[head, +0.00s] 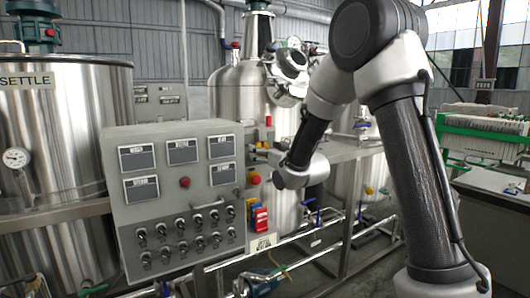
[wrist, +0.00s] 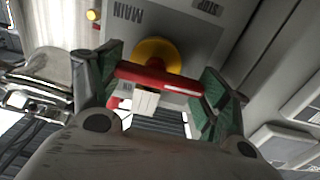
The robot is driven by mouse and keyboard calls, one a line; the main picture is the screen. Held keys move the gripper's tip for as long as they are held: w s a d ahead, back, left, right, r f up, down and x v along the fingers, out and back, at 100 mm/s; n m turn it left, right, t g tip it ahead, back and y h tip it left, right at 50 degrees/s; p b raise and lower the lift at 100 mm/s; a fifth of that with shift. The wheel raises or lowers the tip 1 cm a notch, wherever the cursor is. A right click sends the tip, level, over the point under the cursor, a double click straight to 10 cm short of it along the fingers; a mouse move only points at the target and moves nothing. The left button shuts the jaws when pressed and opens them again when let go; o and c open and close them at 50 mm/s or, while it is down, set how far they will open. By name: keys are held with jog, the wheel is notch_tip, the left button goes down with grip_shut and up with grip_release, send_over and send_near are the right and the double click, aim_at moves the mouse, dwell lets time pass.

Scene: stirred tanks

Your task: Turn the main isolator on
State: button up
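The main isolator has a yellow disc (wrist: 160,54) and a red bar handle (wrist: 155,77), on a grey plate (wrist: 182,22) whose label MAIN reads upside down in the wrist view. My gripper (wrist: 163,88) has its green-padded fingers wide apart, one at each end of the red handle. Both pads appear to touch the handle's ends, which fill the gap. The handle lies nearly level across the wrist view, tilted slightly. In the head view my gripper (head: 262,153) is at the right side of the control panel (head: 170,160) and hides most of the isolator.
A red stop button (head: 254,178) sits just below my gripper, with a red block (head: 260,219) lower down. The panel has several black switches and a red button (head: 184,183). Steel tanks (head: 235,90) and pipes (head: 320,228) stand close around.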

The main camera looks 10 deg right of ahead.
jog(key=shift+c, duration=0.5)
jog(key=m, duration=0.4)
jog(key=shift+d+r+m, duration=0.1)
jog(key=shift+d+m, duration=0.05)
jog(key=shift+m, duration=0.25)
jog(key=m, duration=0.4)
jog(key=shift+d+m, duration=0.15)
jog(key=shift+m, duration=0.15)
jog(key=m, duration=0.4)
jog(key=shift+w+d+m, duration=0.1)
jog(key=shift+d+m, duration=0.05)
jog(key=shift+m, duration=0.15)
jog(key=shift+d+m, duration=0.15)
jog(key=shift+m, duration=1.85)
jog(key=o, duration=1)
jog(key=shift+o, duration=0.2)
